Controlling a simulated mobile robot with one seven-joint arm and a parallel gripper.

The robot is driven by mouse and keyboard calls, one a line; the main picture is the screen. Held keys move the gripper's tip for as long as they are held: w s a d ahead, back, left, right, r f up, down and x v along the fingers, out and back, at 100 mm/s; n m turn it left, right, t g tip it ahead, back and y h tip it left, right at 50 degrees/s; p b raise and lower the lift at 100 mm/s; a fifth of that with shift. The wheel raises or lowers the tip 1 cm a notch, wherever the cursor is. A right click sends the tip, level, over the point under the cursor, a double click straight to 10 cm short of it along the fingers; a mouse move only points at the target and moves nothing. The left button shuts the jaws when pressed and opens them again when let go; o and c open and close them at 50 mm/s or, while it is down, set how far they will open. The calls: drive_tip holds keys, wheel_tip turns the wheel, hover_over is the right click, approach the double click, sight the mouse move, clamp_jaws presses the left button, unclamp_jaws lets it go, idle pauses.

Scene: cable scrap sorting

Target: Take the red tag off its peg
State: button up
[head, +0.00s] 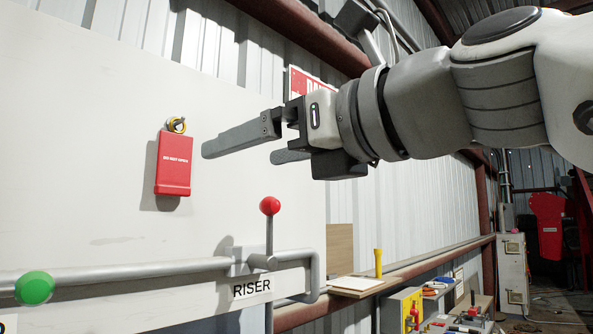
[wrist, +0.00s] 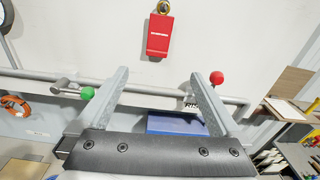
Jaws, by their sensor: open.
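The red tag (head: 173,165) hangs upright against the pale wall panel, with small white lettering on its face.
A grey pipe (head: 130,277) runs along the panel below the tag, with a green knob (head: 34,288) and a red-knobbed lever (head: 270,206) sticking up by the RISER label (head: 252,289). A shelf with tools lies lower right. The panel around the tag is clear.

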drive_tip(key=r, duration=0.1)
drive_tip(key=p, duration=0.4)
approach(176, 163)
drive_tip(key=shift+m, duration=0.3)
drive_tip(key=x, duration=0.8)
drive_tip(key=c, duration=1.4)
